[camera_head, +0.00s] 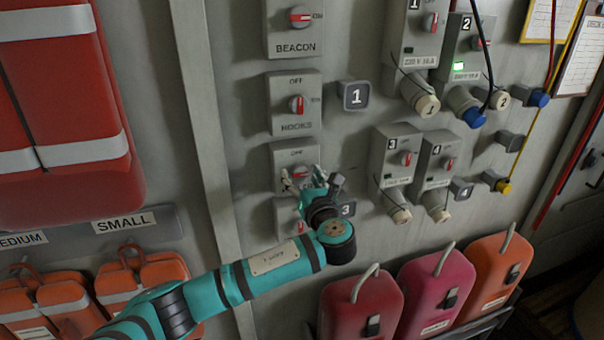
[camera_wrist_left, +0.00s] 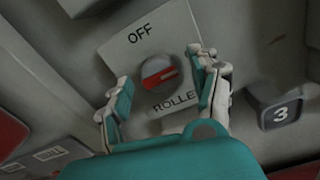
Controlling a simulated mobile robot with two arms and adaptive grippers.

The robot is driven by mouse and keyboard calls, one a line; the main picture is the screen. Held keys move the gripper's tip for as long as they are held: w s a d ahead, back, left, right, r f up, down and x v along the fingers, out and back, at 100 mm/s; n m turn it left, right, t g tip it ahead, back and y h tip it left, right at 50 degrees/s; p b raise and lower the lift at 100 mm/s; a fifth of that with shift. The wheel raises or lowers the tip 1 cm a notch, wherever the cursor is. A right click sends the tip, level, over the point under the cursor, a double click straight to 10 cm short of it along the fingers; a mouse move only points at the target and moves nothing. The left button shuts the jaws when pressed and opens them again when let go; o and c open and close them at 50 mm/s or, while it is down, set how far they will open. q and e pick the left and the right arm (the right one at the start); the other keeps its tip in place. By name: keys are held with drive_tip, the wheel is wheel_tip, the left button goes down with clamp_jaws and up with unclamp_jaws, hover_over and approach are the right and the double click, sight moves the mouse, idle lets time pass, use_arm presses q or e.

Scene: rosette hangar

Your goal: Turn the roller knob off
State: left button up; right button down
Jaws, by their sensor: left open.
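The roller knob (camera_wrist_left: 159,73) is a round grey dial with a red bar on a pale switch box (camera_wrist_left: 142,38). In the left wrist view, "OFF" is printed above it and "ROLLE" shows below. The red bar lies sideways, roughly parallel to the lettering, not pointing at "OFF". In the head view, the box (camera_head: 291,152) is the third down its column, its lower part partly hidden by my gripper. My left gripper (camera_head: 302,179) is open, its fingers on either side of the knob; the gap between them also shows in the left wrist view (camera_wrist_left: 160,76). My right gripper is not in view.
The hooks switch (camera_head: 297,104) and beacon switch (camera_head: 300,17) sit above, and another switch box (camera_head: 288,218) below. A numbered plug marked 3 (camera_wrist_left: 280,112) is to the right.

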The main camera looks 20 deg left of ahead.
use_arm(q)
drive_tip(key=c, duration=1.2)
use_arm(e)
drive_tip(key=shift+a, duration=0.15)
